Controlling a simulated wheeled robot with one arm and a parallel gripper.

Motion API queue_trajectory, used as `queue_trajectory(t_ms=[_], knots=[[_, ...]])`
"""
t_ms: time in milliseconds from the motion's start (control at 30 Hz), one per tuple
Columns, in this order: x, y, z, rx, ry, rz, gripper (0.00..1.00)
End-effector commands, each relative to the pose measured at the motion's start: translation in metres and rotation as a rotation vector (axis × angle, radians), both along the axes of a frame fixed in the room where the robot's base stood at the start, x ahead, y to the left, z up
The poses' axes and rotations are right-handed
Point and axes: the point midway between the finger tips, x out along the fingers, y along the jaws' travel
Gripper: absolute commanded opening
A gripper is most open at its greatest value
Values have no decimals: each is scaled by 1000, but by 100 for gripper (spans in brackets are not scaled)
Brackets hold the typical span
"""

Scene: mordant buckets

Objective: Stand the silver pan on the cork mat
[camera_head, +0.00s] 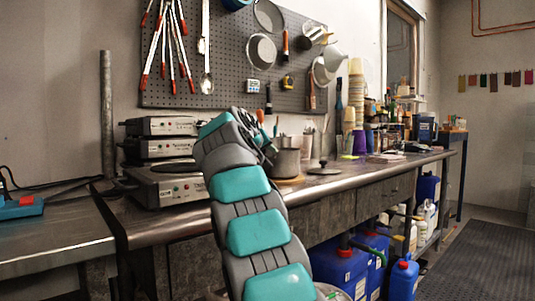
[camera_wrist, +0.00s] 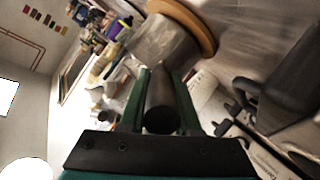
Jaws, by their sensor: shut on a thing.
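The silver pan (camera_head: 287,163) is upright over the cork mat (camera_head: 291,181) on the workbench, its base at or just above the mat. In the wrist view the pan (camera_wrist: 160,42) shows beyond the fingers, with its base against the tan edge of the cork mat (camera_wrist: 190,20); any thin gap there cannot be made out. My gripper (camera_head: 268,150) is at the pan's left side. In the wrist view my gripper (camera_wrist: 162,80) is shut on the pan's dark tubular handle (camera_wrist: 160,112). The pan's inside is hidden.
Stacked hotplate units (camera_head: 165,185) stand left of my arm. Stacked cups (camera_head: 356,95) and jars crowd the bench farther right. A pegboard (camera_head: 225,60) with hanging tools is behind. Blue canisters (camera_head: 340,268) stand below.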

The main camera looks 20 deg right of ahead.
Motion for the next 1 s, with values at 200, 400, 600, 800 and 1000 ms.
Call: queue_trajectory(t_ms=[200, 400, 600, 800, 1000], knots=[[-1, 0, 3, -3, -5, 0, 0], [-1, 0, 0, -2, -5, 1, 0], [-1, 0, -1, -2, -5, 1, 36], [0, 0, -2, -1, -2, 0, 58], [0, 0, -3, -1, -1, 0, 66]])
